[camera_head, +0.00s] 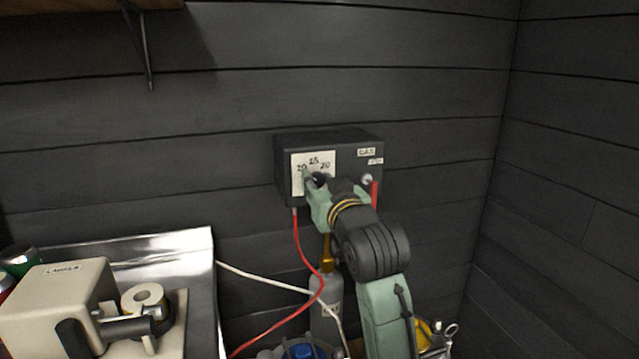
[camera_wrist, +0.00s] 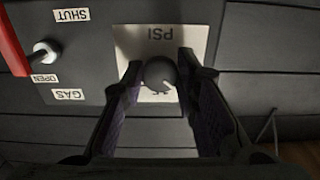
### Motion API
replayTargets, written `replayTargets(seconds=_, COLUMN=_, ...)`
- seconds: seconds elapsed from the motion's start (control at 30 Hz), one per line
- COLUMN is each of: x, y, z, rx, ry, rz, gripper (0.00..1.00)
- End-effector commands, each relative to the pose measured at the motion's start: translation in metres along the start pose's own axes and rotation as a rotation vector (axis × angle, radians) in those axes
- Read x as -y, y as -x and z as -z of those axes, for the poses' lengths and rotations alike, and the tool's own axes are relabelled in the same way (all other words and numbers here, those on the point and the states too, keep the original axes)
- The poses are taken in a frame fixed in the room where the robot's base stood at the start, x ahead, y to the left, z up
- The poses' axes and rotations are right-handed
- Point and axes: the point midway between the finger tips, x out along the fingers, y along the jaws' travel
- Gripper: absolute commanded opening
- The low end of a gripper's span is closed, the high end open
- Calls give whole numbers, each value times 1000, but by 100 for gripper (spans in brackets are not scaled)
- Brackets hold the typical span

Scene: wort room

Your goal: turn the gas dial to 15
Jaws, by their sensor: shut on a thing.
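The gas dial is a dark round knob (camera_head: 318,180) on a white scale plate (camera_head: 299,188) on the front of a dark wall box (camera_head: 330,141). In the wrist view, which is upside down, the knob (camera_wrist: 160,74) sits between both fingertips, with "PSI" on the plate (camera_wrist: 160,36).
A red lever (camera_head: 375,194) beside a pale round fitting is on the box's right, with "SHUT", "OPEN" and "GAS" labels in the wrist view. A red hose (camera_head: 299,240) hangs below the box near a grey cylinder (camera_head: 327,290). A cream machine (camera_head: 62,300) stands at left.

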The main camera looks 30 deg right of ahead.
Motion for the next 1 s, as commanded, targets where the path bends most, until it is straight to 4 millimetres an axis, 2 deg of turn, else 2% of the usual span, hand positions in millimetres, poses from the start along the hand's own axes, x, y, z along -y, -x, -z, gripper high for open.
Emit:
replayTargets(seconds=0.13, x=0, y=0, z=0, rx=0, ry=0, rz=1, gripper=0)
replayTargets(seconds=0.47, x=1, y=0, z=1, rx=-1, ry=-45, rz=2, gripper=0)
replayTargets(seconds=0.67, x=1, y=0, z=2, rx=1, ry=-159, rz=3, gripper=0)
replayTargets(seconds=1.0, x=2, y=0, z=3, rx=3, ry=-459, rz=3, gripper=0)
